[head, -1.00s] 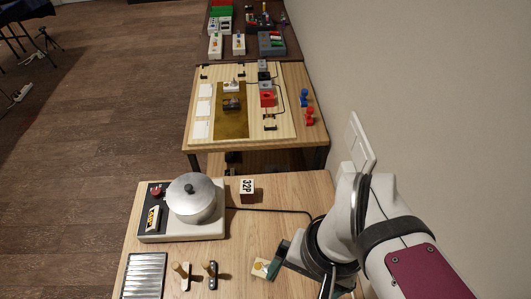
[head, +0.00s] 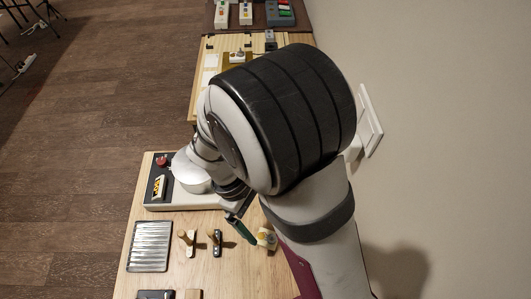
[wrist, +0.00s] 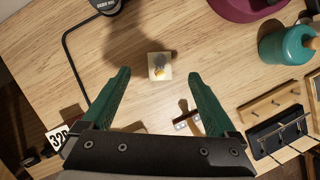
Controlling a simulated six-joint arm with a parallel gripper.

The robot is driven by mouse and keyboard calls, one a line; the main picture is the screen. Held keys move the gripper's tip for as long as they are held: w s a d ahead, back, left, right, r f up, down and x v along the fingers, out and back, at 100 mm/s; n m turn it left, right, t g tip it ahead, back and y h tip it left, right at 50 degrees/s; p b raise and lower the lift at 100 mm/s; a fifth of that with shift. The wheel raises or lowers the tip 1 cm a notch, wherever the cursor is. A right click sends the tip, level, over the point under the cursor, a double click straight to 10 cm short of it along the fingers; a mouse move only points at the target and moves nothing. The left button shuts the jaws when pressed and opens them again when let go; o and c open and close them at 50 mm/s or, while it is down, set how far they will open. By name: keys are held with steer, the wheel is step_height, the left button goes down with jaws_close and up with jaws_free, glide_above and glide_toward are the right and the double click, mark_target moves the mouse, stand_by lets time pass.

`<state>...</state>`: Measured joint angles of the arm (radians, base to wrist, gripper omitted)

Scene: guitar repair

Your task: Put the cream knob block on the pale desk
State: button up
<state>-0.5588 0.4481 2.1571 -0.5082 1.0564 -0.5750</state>
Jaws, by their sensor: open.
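The cream knob block (head: 266,238) sits on the near pale wooden desk (head: 200,270), to the right of two small handled tools. In the wrist view the block (wrist: 160,66) lies on bare wood, just beyond and between my fingertips, touching neither. My gripper (wrist: 159,75) is open and empty, its two green fingers spread either side. In the head view one green finger of my gripper (head: 240,229) shows just left of the block; my arm hides the rest. A farther pale wooden desk (head: 196,88) is mostly covered by my arm.
A pot (head: 190,178) stands on a hob at the near desk's back left. Two handled tools (head: 214,242) and a ribbed metal tray (head: 150,246) lie left of the block.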

steer(key=x, duration=0.8)
steer(key=shift+w+a+f, duration=0.1)
steer(key=shift+f, duration=0.2)
jaws_close()
steer(key=shift+r, duration=0.15)
steer(key=shift+r, duration=0.35)
step_height(320, 180, up, 3)
steer(key=shift+w+f, duration=0.1)
steer(key=s+d+r, duration=0.3)
steer(key=d+r, duration=0.4)
steer(key=d, duration=0.4)
steer(key=w+d+m+g+y, duration=0.15)
steer(key=w+m+y, duration=0.25)
steer(key=w+m, duration=1.15)
steer(key=w+f+n, duration=0.1)
steer(key=f, duration=0.2)
steer(key=w+f+n, duration=0.1)
steer(key=f, duration=0.3)
steer(key=w+f+n, duration=0.1)
steer(key=f, duration=0.2)
steer(key=shift+w+a+f+n+g, duration=0.15)
steer(key=shift+w+f+n+g, duration=0.1)
steer(key=shift+w+g, duration=0.1)
